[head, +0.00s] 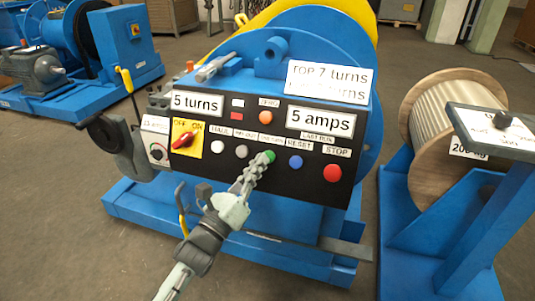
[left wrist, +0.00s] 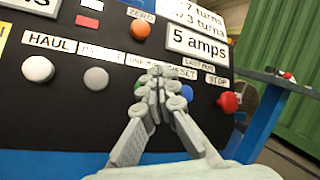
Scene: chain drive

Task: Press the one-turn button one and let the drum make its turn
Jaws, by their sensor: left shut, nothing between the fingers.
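The control panel (head: 262,185) is black and stands on a blue winch. The green button (head: 270,155) sits under a label that seems to read "one turn"; part of it also shows in the left wrist view (left wrist: 139,85), mostly hidden behind my fingers. My left gripper (head: 263,163) is shut and empty, its fingertips at the green button. In the left wrist view the fingertips (left wrist: 158,76) overlap the button; I cannot tell whether they press it. The displays read "5 turns" (head: 197,103) and "5 amps" (head: 320,121). The drum is largely hidden behind the panel. My right gripper is out of view.
White (head: 217,147), grey (head: 241,152), blue (head: 296,162) and red stop (head: 333,172) buttons flank the green one. A red OFF/ON knob (head: 185,139) is at the left. A wooden cable reel (head: 450,125) and blue stand (head: 475,225) are at the right.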

